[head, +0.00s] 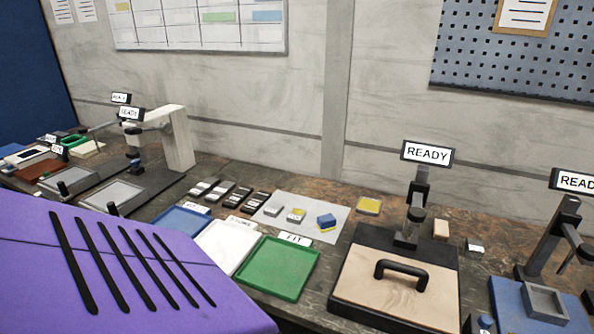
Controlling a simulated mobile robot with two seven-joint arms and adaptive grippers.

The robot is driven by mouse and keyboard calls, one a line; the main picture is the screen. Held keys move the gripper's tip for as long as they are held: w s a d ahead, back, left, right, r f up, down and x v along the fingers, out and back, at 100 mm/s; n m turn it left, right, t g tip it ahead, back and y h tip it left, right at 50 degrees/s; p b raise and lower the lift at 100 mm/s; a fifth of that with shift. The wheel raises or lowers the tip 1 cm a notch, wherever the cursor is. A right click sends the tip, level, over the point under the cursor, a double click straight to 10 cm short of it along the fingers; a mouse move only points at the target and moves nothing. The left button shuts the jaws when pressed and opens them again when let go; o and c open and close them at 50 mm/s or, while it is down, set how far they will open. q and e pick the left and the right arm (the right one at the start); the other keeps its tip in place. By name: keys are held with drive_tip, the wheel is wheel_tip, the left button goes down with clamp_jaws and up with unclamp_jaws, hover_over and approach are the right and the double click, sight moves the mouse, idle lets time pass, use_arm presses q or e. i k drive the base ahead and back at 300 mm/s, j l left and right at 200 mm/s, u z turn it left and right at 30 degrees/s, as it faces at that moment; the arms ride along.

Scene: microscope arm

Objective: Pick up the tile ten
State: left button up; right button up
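No tile can be read as ten; the markings are too small. Several small grey-and-dark tiles (232,195) lie in a row on the table behind the trays. On a pale grey mat (311,211) to their right are a grey block (273,210), a yellow-topped grey block (296,215) and a blue block (326,220) with a yellow piece at its foot. A flat yellow-topped piece (368,205) lies just right of the mat. Neither of my grippers is in the head view.
Blue (180,221), white (225,249) and green (278,270) trays stand in front of the tiles. A wooden-topped station with a black handle (401,271) and a READY sign (427,153) stands right. A white microscope-like stand (176,135) is left. The lower left is hidden.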

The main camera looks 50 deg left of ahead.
sight(296, 214)
drive_tip(key=k+j, duration=0.15)
drive_tip(key=j, duration=0.25)
drive_tip(key=k+j+z, duration=0.1)
drive_tip(key=j, duration=0.3)
drive_tip(key=k+j+z, duration=0.1)
drive_tip(key=k+j, duration=0.15)
drive_tip(key=j, duration=0.15)
drive_tip(key=k+j, duration=0.2)
drive_tip(key=j, duration=0.2)
drive_tip(key=k+j+z, duration=0.1)
drive_tip(key=j, duration=0.3)
drive_tip(key=k, duration=0.1)
